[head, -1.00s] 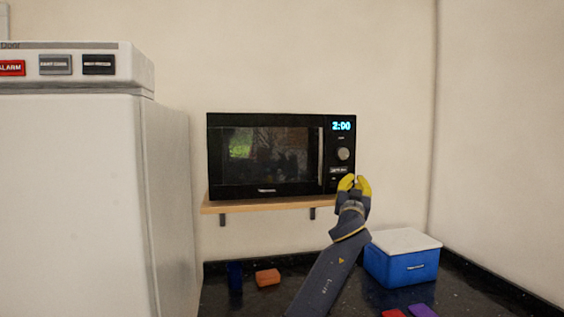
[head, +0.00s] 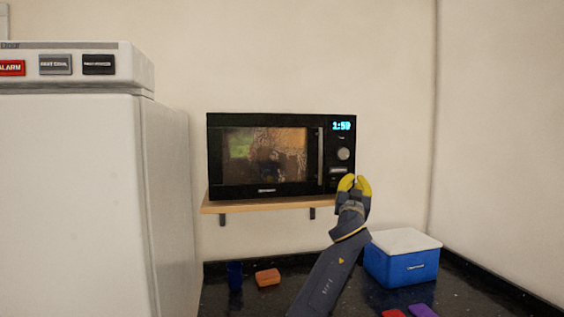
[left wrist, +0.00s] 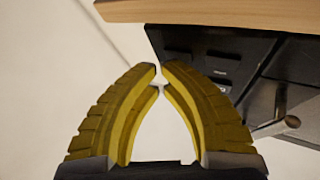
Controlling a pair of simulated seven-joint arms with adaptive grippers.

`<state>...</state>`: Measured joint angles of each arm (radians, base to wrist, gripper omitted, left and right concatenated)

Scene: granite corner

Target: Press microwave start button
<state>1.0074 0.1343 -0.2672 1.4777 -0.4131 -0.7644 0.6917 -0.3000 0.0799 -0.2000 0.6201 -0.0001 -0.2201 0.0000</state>
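The black microwave (head: 265,190) stands on a wooden shelf, its door shut, its window lit and its display (head: 341,126) reading 1:59. A round knob (head: 343,154) and a light-labelled button (head: 338,170) sit below the display. My left gripper (head: 354,178), with yellow fingers, is at the lower right of the control panel. In the left wrist view its fingertips (left wrist: 159,72) nearly meet with nothing between them. The panel (left wrist: 215,65) shows just beyond them, with small buttons. I cannot tell whether the fingertips touch it. My right gripper is not in view.
The shelf (head: 260,204) runs under the microwave. A white appliance (head: 80,200) stands at left. A blue box with a white lid (head: 400,265), an orange block (head: 267,277) and a dark blue object (head: 235,276) are on the dark counter. Red and purple items lie in front.

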